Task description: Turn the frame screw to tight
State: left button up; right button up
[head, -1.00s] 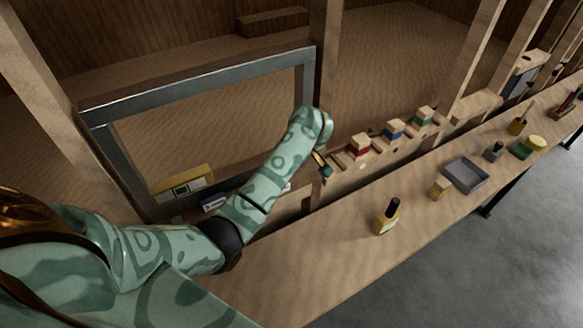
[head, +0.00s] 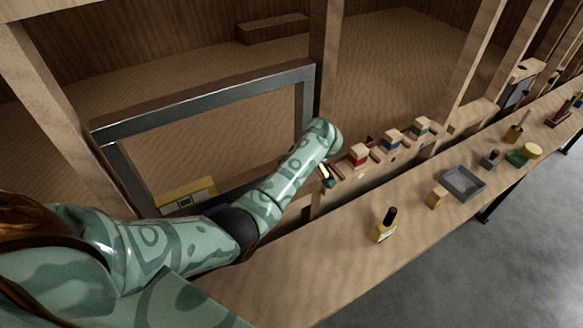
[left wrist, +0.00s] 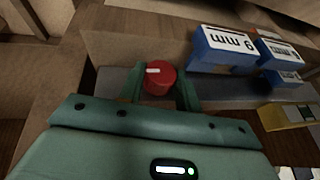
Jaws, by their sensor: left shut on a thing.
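The frame screw shows in the left wrist view as a round red knob (left wrist: 160,78) with a white mark toward its upper left side. It stands between the two green fingers of my left gripper (left wrist: 160,92), which is shut on it. In the head view my left gripper (head: 326,177) is mostly hidden by my forearm, at the lower right corner of the grey metal frame (head: 215,98). The knob cannot be seen in the head view. Whether it is tight cannot be told. My right gripper is in neither view.
A yellow box (head: 186,194) sits inside the frame. A bottle (head: 384,229) and grey tray (head: 463,183) stand on the bench.

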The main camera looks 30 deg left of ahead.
pick_arm(q)
jog(key=shift+g+p, duration=0.3)
jog(key=o, duration=1)
jog(key=shift+c, duration=0.2)
jog(key=p+v, duration=0.6)
jog(key=v, duration=1)
jog(key=shift+d, duration=0.45)
jog(key=shift+w, duration=0.1)
